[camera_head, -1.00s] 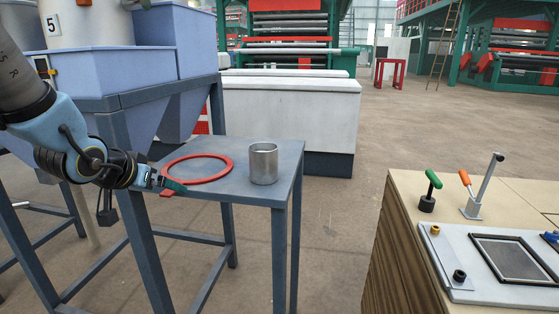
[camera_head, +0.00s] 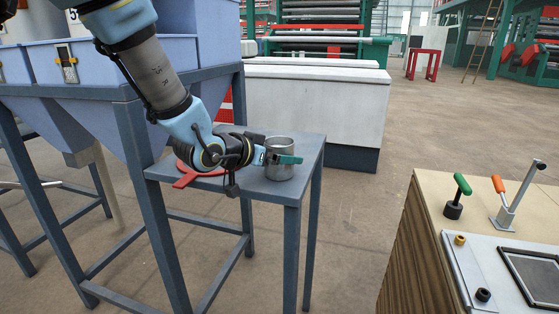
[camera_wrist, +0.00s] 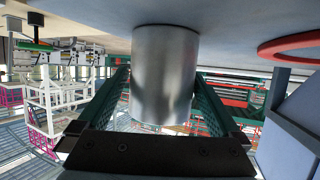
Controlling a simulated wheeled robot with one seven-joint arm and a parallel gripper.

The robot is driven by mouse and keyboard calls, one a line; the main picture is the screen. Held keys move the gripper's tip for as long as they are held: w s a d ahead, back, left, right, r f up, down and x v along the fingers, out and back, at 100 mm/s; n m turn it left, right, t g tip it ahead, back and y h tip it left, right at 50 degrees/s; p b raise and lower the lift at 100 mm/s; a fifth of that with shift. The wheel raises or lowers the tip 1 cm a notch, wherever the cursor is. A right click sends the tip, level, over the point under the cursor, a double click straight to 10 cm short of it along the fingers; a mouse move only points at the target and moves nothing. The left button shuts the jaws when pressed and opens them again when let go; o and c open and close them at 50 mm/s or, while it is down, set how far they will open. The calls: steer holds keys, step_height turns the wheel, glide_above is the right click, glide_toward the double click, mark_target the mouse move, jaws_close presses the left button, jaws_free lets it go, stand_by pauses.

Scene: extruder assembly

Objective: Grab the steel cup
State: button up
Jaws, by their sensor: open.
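The steel cup (camera_head: 281,171) stands upright on the small grey-blue table (camera_head: 292,188). My gripper (camera_head: 282,159) is at the cup, with a green finger across the cup's near side in the head view. In the wrist view the cup (camera_wrist: 164,75) appears upside down between the two green fingers of my gripper (camera_wrist: 160,98), one on each side. The gripper is open around the cup. Whether either finger touches the cup cannot be told.
A red ring with a handle (camera_head: 187,177) lies on the table beside the cup, partly behind my arm. Blue hoppers (camera_head: 80,68) stand at the left. A wooden workbench (camera_head: 405,250) with levers is at the right, with free floor between.

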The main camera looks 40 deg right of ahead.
steer(key=shift+p+x, duration=0.4)
steer(key=shift+x, duration=1.35)
steer(key=shift+w, duration=0.1)
steer(key=shift+c, duration=0.2)
